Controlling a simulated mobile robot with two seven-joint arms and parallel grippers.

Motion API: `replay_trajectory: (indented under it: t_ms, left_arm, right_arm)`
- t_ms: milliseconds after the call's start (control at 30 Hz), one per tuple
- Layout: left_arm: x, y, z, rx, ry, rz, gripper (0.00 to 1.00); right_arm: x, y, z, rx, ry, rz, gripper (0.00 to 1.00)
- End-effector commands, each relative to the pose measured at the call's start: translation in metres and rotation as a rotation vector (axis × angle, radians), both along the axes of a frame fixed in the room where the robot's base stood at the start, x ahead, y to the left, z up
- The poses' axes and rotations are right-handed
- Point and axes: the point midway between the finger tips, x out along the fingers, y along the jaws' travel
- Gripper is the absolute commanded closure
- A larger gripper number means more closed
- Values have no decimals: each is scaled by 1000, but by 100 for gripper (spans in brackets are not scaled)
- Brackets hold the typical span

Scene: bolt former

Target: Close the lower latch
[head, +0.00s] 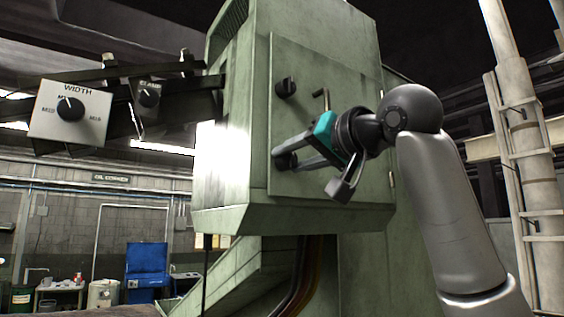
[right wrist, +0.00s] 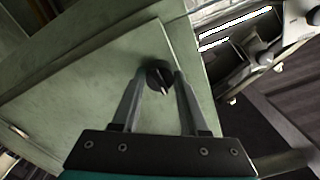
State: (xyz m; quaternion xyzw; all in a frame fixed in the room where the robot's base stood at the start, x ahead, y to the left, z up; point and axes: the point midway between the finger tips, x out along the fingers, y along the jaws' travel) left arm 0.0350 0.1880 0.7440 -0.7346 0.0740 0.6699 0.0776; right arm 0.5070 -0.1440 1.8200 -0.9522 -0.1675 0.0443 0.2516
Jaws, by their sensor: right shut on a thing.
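The lower latch (right wrist: 158,78) is a black round knob with a raised bar, on the green door of the machine's cabinet. In the head view it is largely hidden behind my right gripper (head: 281,156). My right gripper reaches the door from the right, and its two fingers are shut on the lower latch, one on each side of the knob in the right wrist view. The upper latch (head: 286,87), a similar black knob, sits higher on the same door (head: 300,60). My left gripper is not in view.
A bent door handle (head: 320,97) sticks out between the latches, close above my right gripper. A WIDTH dial box (head: 70,113) and a second dial (head: 148,96) stand out left of the cabinet. A pale column with a ladder (head: 515,140) rises at the right.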

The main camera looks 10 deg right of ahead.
Motion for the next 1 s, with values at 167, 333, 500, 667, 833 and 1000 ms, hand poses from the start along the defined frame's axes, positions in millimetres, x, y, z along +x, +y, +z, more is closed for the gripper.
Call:
replay_trajectory:
  t_ms: [167, 333, 500, 667, 833, 1000]
  left_arm:
    - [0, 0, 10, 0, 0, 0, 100]
    - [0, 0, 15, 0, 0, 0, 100]
    - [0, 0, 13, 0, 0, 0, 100]
    - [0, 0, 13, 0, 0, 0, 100]
    - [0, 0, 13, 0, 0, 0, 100]
    - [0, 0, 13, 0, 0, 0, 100]
  right_arm:
    - [0, -1, 2, -160, -57, -3, 100]
    - [0, 0, 1, -360, -130, -2, 100]
    - [0, 0, 0, -446, -163, -2, 100]
    - [0, 0, 0, -544, -198, -1, 100]
    - [0, -1, 0, -744, -270, -2, 100]
    - [0, 0, 0, -878, -319, 0, 100]
